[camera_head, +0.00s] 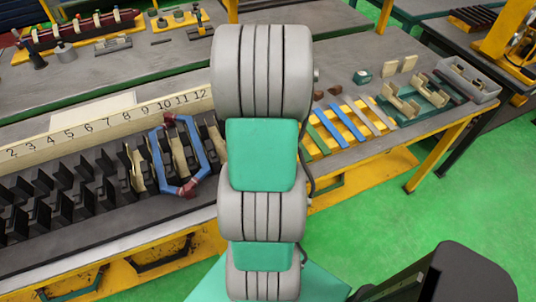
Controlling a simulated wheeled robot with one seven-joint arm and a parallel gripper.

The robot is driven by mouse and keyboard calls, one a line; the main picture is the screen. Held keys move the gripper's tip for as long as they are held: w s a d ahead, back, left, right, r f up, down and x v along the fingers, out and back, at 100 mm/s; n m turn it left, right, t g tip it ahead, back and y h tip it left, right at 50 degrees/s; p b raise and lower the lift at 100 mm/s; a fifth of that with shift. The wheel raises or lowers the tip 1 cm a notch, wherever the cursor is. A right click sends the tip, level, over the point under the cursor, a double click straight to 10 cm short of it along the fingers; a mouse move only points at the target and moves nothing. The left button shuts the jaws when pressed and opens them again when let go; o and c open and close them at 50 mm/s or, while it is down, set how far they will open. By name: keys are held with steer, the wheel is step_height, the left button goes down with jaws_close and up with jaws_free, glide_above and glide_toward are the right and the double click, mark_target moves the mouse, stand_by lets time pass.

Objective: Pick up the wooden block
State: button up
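I cannot tell for certain which piece is the wooden block. Two small pale tan blocks, one on the left (390,68) and one on the right (409,63), stand upright near the back of the right bench. Small dark brown pieces (335,89) lie farther left, beside my arm. Tan wooden pieces also sit in a green-based fixture (414,98). My arm runs up the middle of the view and hides part of the bench. My gripper is not in view.
Coloured strips (346,125) lie on the bench (385,147) right of my arm. A grey bin (467,83) stands at its right end. Green floor (480,190) is open at right.

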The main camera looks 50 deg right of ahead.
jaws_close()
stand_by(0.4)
